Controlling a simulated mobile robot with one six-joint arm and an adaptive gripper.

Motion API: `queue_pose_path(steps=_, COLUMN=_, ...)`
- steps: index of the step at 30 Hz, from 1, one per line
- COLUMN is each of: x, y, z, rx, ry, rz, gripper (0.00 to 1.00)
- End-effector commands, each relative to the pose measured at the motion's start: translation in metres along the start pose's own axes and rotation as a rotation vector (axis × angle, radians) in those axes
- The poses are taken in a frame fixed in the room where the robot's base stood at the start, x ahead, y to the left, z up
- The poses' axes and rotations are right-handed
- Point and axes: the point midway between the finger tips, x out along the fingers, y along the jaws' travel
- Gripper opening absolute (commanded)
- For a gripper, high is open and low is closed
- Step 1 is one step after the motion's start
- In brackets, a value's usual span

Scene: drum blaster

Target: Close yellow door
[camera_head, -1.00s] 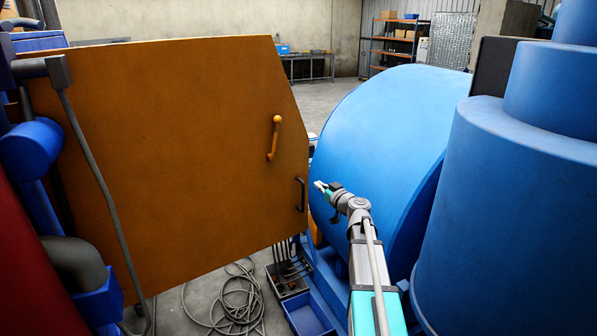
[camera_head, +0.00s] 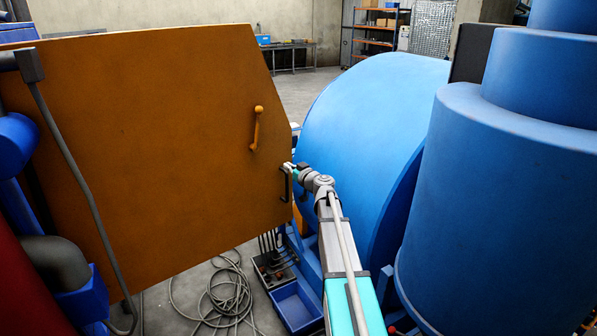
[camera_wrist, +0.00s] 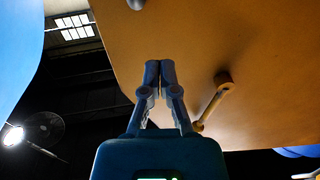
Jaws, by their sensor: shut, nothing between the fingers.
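The yellow door (camera_head: 150,140), an orange-yellow panel, stands open and fills the left half of the head view. It carries an orange lever handle (camera_head: 256,128) and, near its right edge, a dark pull handle (camera_head: 285,184). My gripper (camera_head: 289,167) is shut and empty at the door's right edge, by the top of the dark handle; I cannot tell whether it touches. In the wrist view my gripper's fingertips (camera_wrist: 160,65) are together in front of the door (camera_wrist: 220,40). A handle (camera_wrist: 213,103) shows right of the fingers there.
A large blue drum (camera_head: 370,140) stands right of the door, close to my arm. A stepped blue cylinder (camera_head: 500,200) fills the far right. A coiled cable (camera_head: 225,295), a blue tray (camera_head: 296,305) and a control box (camera_head: 272,268) lie on the floor below.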

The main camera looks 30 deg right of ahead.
Motion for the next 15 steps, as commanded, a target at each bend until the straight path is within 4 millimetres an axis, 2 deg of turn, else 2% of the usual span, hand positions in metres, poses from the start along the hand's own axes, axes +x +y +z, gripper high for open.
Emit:
queue_pose_path(steps=1, x=0.011, y=0.002, z=0.0, rx=0.0, ry=0.0, rz=-0.001, gripper=0.0)
queue_pose_path(steps=6, x=0.035, y=0.001, z=0.0, rx=0.0, ry=0.0, rz=-0.002, gripper=0.0)
queue_pose_path(steps=15, x=0.058, y=-0.001, z=0.0, rx=0.0, ry=0.0, rz=-0.001, gripper=0.0)
